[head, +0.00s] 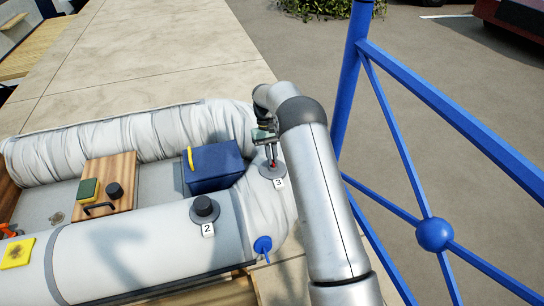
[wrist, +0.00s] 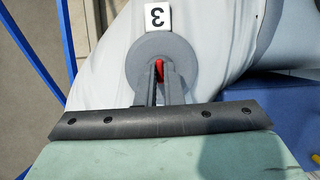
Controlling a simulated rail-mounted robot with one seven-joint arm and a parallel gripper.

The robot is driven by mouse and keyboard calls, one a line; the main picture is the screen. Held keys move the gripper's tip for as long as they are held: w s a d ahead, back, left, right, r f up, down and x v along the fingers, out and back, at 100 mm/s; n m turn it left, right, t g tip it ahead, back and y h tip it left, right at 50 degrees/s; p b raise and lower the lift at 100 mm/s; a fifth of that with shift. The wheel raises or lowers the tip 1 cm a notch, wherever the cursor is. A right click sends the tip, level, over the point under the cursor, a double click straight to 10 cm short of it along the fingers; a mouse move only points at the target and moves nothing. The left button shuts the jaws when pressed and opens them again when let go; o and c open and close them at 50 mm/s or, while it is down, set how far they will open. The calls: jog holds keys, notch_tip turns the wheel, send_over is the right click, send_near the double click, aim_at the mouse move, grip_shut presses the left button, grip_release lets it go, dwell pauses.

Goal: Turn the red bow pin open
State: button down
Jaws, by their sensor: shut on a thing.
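The red bow pin (head: 273,165) sits on a round grey base (head: 266,171) at the bow end of the white inflatable boat, beside a label marked 3. In the wrist view a small part of the red pin (wrist: 160,66) shows between my fingertips, in the middle of the grey disc (wrist: 178,52). My gripper (head: 272,158) comes down from above, and its two fingers (wrist: 161,72) are close together on the pin. Most of the pin is hidden by the fingers, so its turn angle cannot be told.
A dark blue box (head: 213,168) stands inside the boat near the pin. A black knob on a valve marked 2 (head: 205,208) is on the near tube (head: 120,250). A blue railing (head: 440,105) stands right of my arm. The pale deck (head: 150,50) behind is clear.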

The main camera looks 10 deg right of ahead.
jog(key=shift+r, duration=0.1)
jog(key=c, duration=1.6)
grip_release()
jog(key=shift+o, duration=0.2)
jog(key=v, duration=1.2)
